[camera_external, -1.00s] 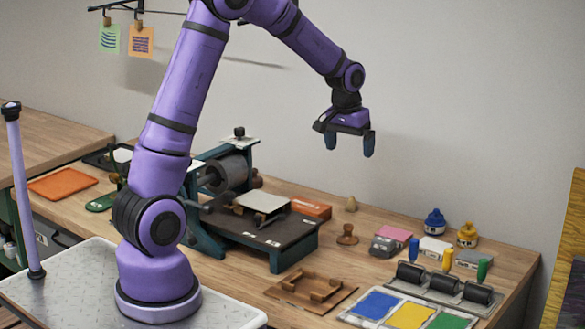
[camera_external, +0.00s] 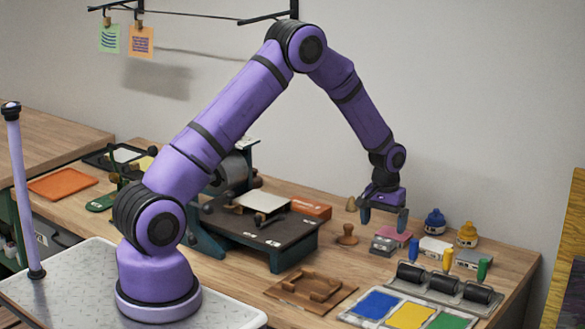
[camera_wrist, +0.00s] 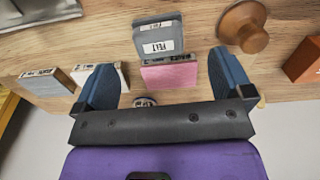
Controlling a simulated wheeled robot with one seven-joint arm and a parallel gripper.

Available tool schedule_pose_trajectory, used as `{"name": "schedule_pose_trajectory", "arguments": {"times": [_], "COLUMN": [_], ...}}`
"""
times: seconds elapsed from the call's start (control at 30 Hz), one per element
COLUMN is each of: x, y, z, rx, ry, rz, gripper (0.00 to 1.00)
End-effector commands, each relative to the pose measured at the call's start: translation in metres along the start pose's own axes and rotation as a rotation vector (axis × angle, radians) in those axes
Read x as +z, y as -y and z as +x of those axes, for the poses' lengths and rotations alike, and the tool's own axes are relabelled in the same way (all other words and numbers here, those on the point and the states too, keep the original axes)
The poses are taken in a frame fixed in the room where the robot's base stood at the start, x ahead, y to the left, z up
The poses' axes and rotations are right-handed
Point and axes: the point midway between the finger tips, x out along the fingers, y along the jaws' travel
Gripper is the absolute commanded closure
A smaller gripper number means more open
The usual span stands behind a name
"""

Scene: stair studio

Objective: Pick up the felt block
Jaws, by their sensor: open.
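A small grey block (camera_external: 383,246) and a pink block (camera_external: 396,235) sit together on the bench, the pink one behind. In the wrist view the grey block (camera_wrist: 157,38) carries a white label reading FELT, and the pink block (camera_wrist: 168,75) is right beside it. I cannot tell whether they are one piece. My gripper (camera_external: 384,222) is open and empty, pointing down just above them. In the wrist view the fingers of my gripper (camera_wrist: 160,68) lie left and right of the pink block, with clear space on both sides.
A wooden knob (camera_external: 346,236) stands left of the blocks. White boxes (camera_external: 434,247) and blue (camera_external: 435,221) and yellow (camera_external: 467,234) bottles stand to the right. Rollers (camera_external: 443,283) and a colour tray (camera_external: 408,315) lie in front. A press (camera_external: 267,229) and orange box (camera_external: 311,208) are left.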

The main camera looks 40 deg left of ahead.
Motion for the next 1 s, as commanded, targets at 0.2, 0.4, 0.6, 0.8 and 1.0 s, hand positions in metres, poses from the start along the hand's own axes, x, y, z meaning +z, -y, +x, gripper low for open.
{"name": "schedule_pose_trajectory", "arguments": {"times": [0.2, 0.4, 0.6, 0.8, 1.0], "x": [-0.001, -0.003, -0.005, -0.005, -0.005], "y": [0.000, -0.002, -0.002, -0.002, -0.002], "z": [0.018, 0.038, 0.065, 0.068, 0.068], "rx": [0.000, 0.000, 0.000, 0.001, 0.000], "ry": [0.000, 0.001, 0.000, -0.001, -0.001], "rz": [0.000, 0.000, 0.000, 0.000, 0.000], "gripper": [0.02, 0.02, 0.02, 0.02, 0.34]}}
